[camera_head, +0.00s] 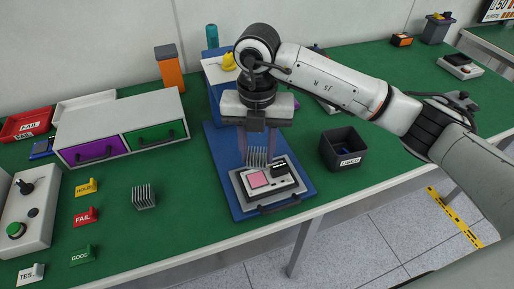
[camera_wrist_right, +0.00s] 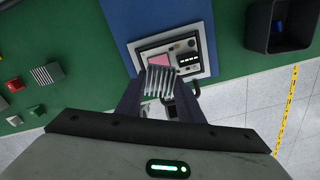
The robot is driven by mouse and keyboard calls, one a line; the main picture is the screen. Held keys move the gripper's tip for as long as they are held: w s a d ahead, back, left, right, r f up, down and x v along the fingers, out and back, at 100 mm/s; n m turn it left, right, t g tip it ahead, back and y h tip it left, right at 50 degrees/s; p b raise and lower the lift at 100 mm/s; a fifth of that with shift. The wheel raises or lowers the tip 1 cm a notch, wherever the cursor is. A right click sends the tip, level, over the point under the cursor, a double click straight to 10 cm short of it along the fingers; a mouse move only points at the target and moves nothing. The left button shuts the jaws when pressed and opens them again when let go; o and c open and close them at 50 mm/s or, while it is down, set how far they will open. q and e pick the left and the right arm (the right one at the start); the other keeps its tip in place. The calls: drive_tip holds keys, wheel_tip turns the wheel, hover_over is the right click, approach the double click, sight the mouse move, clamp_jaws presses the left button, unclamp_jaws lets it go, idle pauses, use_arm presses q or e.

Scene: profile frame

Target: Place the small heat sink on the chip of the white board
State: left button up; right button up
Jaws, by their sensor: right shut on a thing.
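A finned grey heat sink (camera_head: 257,155) is held upright between the fingers of my right gripper (camera_head: 257,150), which is shut on it. It also shows in the right wrist view (camera_wrist_right: 160,82). The white board (camera_head: 285,190) lies in a grey holder on a blue mat. It carries a pink square (camera_head: 258,179) and a dark part (camera_head: 280,169). The held heat sink is over the back edge of the pink square in the head view; the gap below it is hard to judge. My left gripper is not in view.
Another finned heat sink (camera_head: 143,198) stands on the green table (camera_head: 170,235) to the left. A black bin (camera_head: 343,150) stands right of the blue mat (camera_head: 222,150). A drawer unit (camera_head: 125,125) is at the back left. A control box (camera_head: 28,210) sits far left.

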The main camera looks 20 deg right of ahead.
sight(258, 179)
drive_tip(key=shift+f, duration=0.15)
wheel_tip(258, 179, down, 3)
drive_tip(key=b, duration=0.3)
drive_tip(key=shift+f, duration=0.2)
drive_tip(key=shift+f+b, duration=0.75)
drive_tip(key=shift+f, duration=0.35)
drive_tip(key=shift+f+b, duration=0.45)
drive_tip(key=shift+f, duration=0.15)
drive_tip(key=o, duration=1.2)
drive_tip(key=shift+d, duration=0.15)
